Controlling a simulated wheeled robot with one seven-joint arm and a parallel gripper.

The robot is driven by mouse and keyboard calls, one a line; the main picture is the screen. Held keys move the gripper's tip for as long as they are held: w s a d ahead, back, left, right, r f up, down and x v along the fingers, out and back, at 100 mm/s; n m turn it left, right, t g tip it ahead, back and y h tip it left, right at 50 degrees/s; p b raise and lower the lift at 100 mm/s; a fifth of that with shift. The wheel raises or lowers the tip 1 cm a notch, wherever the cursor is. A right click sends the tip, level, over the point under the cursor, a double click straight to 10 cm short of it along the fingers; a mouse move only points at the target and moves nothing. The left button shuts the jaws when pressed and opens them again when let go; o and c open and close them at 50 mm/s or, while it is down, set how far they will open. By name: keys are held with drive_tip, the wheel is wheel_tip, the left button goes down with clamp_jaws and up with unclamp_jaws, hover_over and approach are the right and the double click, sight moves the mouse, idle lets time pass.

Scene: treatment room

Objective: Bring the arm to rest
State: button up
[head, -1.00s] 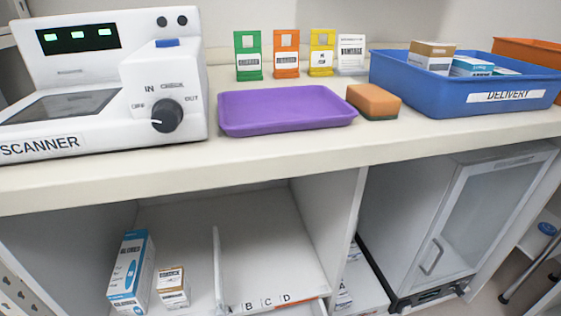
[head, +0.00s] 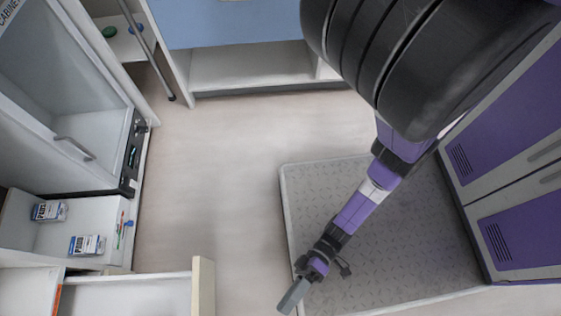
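My arm, black and purple, reaches from the top right of the head view down toward the bottom middle. My gripper (head: 293,296) is at its lower end and points to the lower left. It is over the left edge of a grey tread-patterned platform (head: 420,260). The gripper is small and seen from above, and its fingers show as one grey bar. I cannot tell whether they are apart or together, and no separate held object can be made out.
Purple lockers (head: 515,230) stand at the right, close to the arm. At the left are a white cabinet (head: 60,100) with a handle and a shelf with two small boxes (head: 87,245). An open drawer (head: 204,288) juts out below. Bare floor (head: 220,180) lies between.

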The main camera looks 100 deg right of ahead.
drive_tip(key=w+d+r+n+t+h, duration=0.1)
drive_tip(key=w+d+r+n+h, duration=0.5)
drive_tip(key=w+r, duration=0.3)
drive_tip(key=s+d+r+n+h, duration=0.1)
drive_tip(key=d+r+h, duration=0.4)
drive_tip(key=r, duration=0.5)
drive_tip(key=s+d+r+h, duration=0.2)
drive_tip(key=d+r, duration=0.5)
drive_tip(key=r, duration=0.2)
wheel_tip(320, 180, up, 34)
drive_tip(key=p, duration=3.3)
drive_tip(key=shift+w+f, duration=0.15)
drive_tip(key=shift+f, duration=0.1)
